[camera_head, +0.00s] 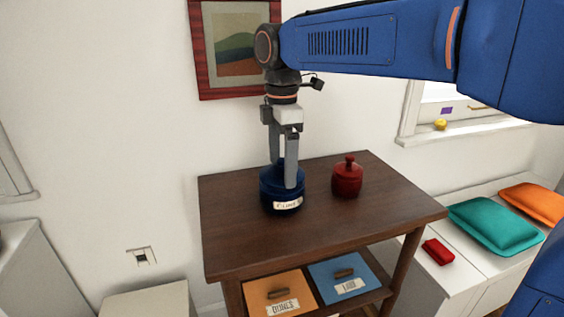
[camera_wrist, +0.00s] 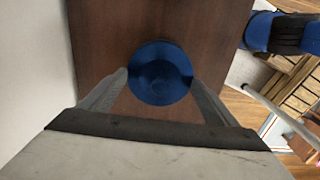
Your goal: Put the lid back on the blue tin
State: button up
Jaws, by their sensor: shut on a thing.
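The blue tin (camera_head: 270,200) stands upright on the dark wooden table, with a white label on its front. My gripper (camera_head: 284,174) points straight down over it, with one finger in front of the tin's upper part. In the wrist view my gripper's fingertips (camera_wrist: 160,84) press the sides of a round blue top (camera_wrist: 160,70), which looks like the lid. The lid appears on or right at the tin's mouth; I cannot tell whether it is fully seated. The tin's body below is hidden in the wrist view.
A red lidded jar (camera_head: 347,181) stands to the right of the tin on the table (camera_head: 315,235). A bench with teal (camera_head: 495,224) and orange cushions is at the right. The front tabletop is clear.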

jog(key=o, duration=1)
jog(key=shift+r, duration=0.15)
jog(key=shift+r, duration=3.35)
grip_shut()
jog(key=shift+f, duration=1.9)
